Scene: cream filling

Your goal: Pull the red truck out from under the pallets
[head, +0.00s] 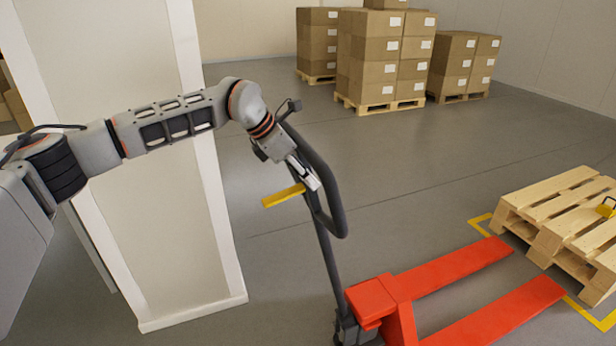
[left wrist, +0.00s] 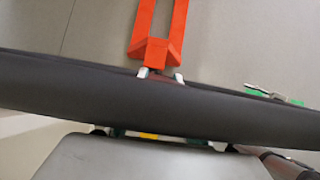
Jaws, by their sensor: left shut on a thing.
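The red truck (head: 405,297) is a pallet truck with two long forks and a dark looped handle (head: 328,190) tilted up to the left. Both fork tips show on the floor close to the near side of the wooden pallets (head: 565,215) at the right. My left gripper (head: 308,178) is shut on the handle's loop. In the left wrist view the handle (left wrist: 160,105) crosses the frame as a thick dark bar, with the red truck (left wrist: 155,48) beyond it. My right gripper is not in view.
A white pillar (head: 140,150) stands close behind my left arm. Stacked cartons (head: 370,55) on pallets stand at the back. Yellow floor tape (head: 480,222) marks the pallets' spot. Grey floor between is clear. A small yellow object (head: 606,210) is on the pallets.

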